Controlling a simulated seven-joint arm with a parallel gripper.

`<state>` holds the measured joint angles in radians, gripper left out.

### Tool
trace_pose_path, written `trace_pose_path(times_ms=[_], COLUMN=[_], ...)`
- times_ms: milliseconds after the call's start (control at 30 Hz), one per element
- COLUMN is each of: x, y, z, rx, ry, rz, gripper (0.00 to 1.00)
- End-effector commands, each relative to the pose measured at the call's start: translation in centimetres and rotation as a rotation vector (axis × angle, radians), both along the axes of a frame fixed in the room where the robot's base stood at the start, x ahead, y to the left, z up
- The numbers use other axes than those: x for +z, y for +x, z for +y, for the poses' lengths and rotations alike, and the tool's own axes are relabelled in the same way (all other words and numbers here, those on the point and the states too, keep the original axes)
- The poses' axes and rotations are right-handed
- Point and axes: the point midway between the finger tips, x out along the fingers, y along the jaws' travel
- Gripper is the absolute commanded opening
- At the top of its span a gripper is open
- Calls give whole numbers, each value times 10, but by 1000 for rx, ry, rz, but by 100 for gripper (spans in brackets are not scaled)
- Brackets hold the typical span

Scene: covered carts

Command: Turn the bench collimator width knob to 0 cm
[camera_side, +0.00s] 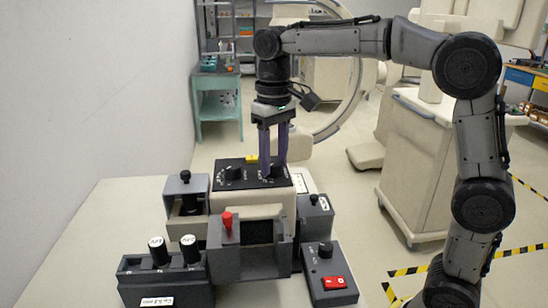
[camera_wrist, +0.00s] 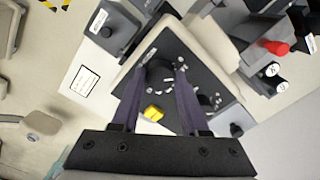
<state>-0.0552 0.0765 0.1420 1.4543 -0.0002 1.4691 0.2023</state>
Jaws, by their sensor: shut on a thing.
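The bench collimator (camera_side: 245,205) is a pale box with a black sloped panel on top. The panel carries two black dial knobs with white markings too small to read. My gripper (camera_side: 273,170) points straight down with its purple fingers on the right-hand knob (camera_side: 277,170). In the wrist view my gripper (camera_wrist: 161,70) is closed on this knob (camera_wrist: 159,75), one finger on each side. The other knob (camera_side: 233,173) stands free on the panel; it also shows in the wrist view (camera_wrist: 208,102). I cannot read which knob is the width knob or its setting.
A yellow button (camera_wrist: 153,113) sits on the panel near my fingers. A red-knobbed lever (camera_side: 227,221) stands in front. A dark box with white-capped cylinders (camera_side: 165,275), a box with a red switch (camera_side: 335,282) and a black-knobbed box (camera_side: 186,190) surround the collimator. The table's left is clear.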

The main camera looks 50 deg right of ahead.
Motion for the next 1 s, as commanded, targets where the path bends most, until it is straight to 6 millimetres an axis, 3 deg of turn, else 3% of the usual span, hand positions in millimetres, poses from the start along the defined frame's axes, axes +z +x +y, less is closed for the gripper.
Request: trace_pose_path(times_ms=[500,1000], x=[1,1], y=[0,0], z=[0,0], rx=[387,492], ry=[0,0], rz=[-2,-2], gripper=[0,0])
